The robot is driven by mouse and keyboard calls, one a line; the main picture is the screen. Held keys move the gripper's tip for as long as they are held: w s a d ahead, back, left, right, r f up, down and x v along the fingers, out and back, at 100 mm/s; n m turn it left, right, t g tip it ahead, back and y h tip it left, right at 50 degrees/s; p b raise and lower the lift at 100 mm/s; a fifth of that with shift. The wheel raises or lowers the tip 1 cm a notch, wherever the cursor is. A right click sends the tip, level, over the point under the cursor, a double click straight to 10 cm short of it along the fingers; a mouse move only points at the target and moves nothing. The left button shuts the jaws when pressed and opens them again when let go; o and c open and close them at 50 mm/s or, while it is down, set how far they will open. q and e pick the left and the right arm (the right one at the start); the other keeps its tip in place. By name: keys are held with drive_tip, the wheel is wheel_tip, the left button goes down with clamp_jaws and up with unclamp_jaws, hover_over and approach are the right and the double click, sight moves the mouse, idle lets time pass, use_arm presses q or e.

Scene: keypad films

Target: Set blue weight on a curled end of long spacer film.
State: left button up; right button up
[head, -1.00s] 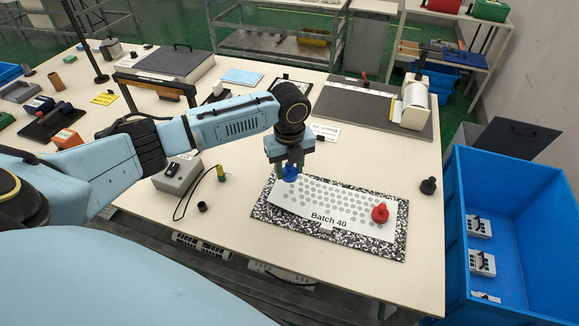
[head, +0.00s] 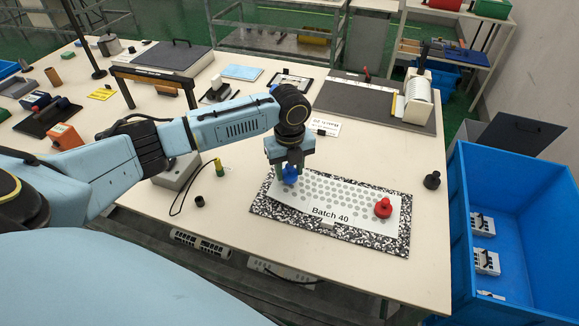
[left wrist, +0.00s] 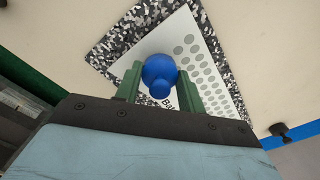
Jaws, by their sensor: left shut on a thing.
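The long spacer film (head: 338,202) is a white sheet with rows of grey dots and the label "Batch 40". It lies on a black-and-white speckled mat (head: 262,208). The blue weight (head: 290,175) is at the film's left end; it also shows in the left wrist view (left wrist: 159,72). My left gripper (head: 290,168) is shut on the blue weight, with its green fingers on both sides of it. I cannot tell whether the weight touches the film. A red weight (head: 383,208) stands on the film's right end. My right gripper is not in view.
A black weight (head: 432,181) stands right of the mat. A grey box with a cable (head: 178,172), a small black cup (head: 199,201) and a yellow-green piece (head: 219,168) lie left. A blue bin (head: 515,230) stands beyond the table's right edge.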

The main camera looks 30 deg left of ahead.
use_arm(q)
drive_tip(key=shift+f+b, duration=0.6)
drive_tip(key=shift+f, duration=1.2)
drive_tip(key=o, duration=1.2)
drive_tip(key=shift+o, duration=0.2)
wheel_tip(320, 180, up, 13)
drive_tip(key=shift+r+p, duration=0.2)
drive_tip(key=shift+p, duration=0.8)
